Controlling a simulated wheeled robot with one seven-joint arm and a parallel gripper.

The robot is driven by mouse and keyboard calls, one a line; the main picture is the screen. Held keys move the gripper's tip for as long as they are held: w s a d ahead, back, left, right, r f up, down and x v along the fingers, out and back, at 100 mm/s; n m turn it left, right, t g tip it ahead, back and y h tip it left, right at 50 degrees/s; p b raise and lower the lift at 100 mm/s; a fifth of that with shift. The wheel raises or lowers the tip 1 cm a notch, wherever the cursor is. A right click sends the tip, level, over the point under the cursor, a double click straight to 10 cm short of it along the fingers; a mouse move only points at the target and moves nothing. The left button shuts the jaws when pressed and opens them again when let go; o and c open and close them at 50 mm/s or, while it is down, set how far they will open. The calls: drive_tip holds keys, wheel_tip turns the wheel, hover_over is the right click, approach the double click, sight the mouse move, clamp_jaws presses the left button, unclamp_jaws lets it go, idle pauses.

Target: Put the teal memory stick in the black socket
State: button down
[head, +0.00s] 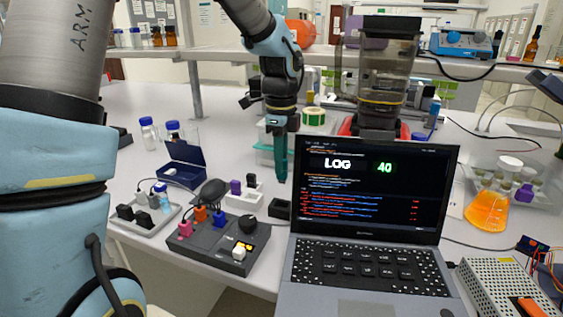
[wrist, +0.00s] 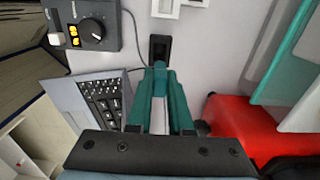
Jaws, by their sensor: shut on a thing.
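The black socket (head: 281,208) is a small dark block on the table, left of the laptop. In the wrist view the black socket (wrist: 160,46) lies just beyond my fingertips, with a dark opening in its top. My gripper (head: 281,175) points down above the table, a little behind and above the socket in the head view. Its teal fingers (wrist: 160,85) are closed together at the tips. The teal memory stick (wrist: 160,70) is held at the tips, barely distinguishable from the same-coloured fingers. It appears apart from the socket.
The open laptop (head: 375,190) stands right of the socket. A grey control box (head: 215,245) with a knob is at front left, and a white holder (head: 252,190) with a purple plug is close behind it. The red-based blender (head: 375,125) stands behind the laptop.

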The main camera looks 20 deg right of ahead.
sight(281, 178)
drive_tip(key=shift+f+b, duration=2.55)
drive_tip(key=shift+f, duration=0.3)
drive_tip(key=shift+f+b, duration=0.65)
drive_tip(key=shift+f, duration=1.1)
drive_tip(key=shift+f, duration=0.1)
drive_tip(key=c, duration=0.8)
unclamp_jaws()
drive_tip(key=shift+o, duration=0.2)
wheel_tip(281, 178, up, 11)
drive_tip(key=shift+f+b, duration=0.1)
drive_tip(key=shift+b, duration=0.5)
